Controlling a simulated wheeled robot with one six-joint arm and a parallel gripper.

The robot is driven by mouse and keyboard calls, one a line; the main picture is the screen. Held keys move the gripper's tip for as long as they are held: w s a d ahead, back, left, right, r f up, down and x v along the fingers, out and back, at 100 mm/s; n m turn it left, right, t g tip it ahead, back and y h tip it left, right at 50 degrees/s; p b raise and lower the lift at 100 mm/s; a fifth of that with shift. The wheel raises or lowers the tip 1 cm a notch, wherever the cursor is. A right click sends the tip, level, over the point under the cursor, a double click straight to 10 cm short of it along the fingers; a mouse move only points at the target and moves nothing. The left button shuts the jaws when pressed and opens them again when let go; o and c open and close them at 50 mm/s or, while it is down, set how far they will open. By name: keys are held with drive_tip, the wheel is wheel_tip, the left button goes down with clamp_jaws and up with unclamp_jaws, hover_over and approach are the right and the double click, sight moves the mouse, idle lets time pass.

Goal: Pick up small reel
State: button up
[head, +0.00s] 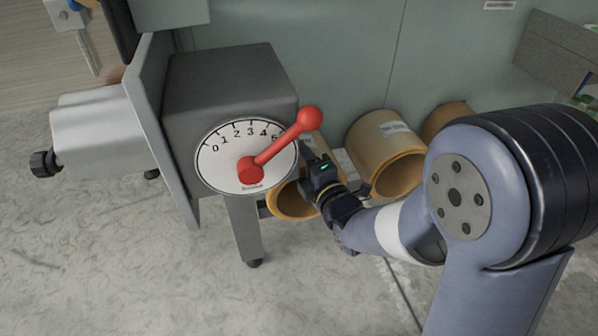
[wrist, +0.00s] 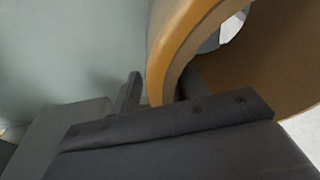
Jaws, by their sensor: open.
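Several tan, hollow cardboard-like reels lie on their sides by the grey-green cabinet in the head view. The left reel (head: 292,204) is partly hidden by the dial box and my gripper. A middle reel (head: 385,140) and a partly hidden right reel (head: 447,115) lie beyond it. I cannot tell from size alone which is the small reel. My gripper (head: 317,172) is open at the left reel. In the wrist view, a reel's orange rim (wrist: 165,55) passes between the fingers (wrist: 158,90), one outside the wall and one in its hollow. Contact is unclear.
A grey box with a dial (head: 245,155) and red lever (head: 285,140) stands close left of my gripper. A leg (head: 243,230) supports it. The cabinet panel (head: 340,55) is behind the reels. The concrete floor (head: 130,260) in front is clear.

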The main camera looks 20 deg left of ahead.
clamp_jaws()
idle(0.4)
idle(0.9)
drive_tip(key=shift+r, duration=0.1)
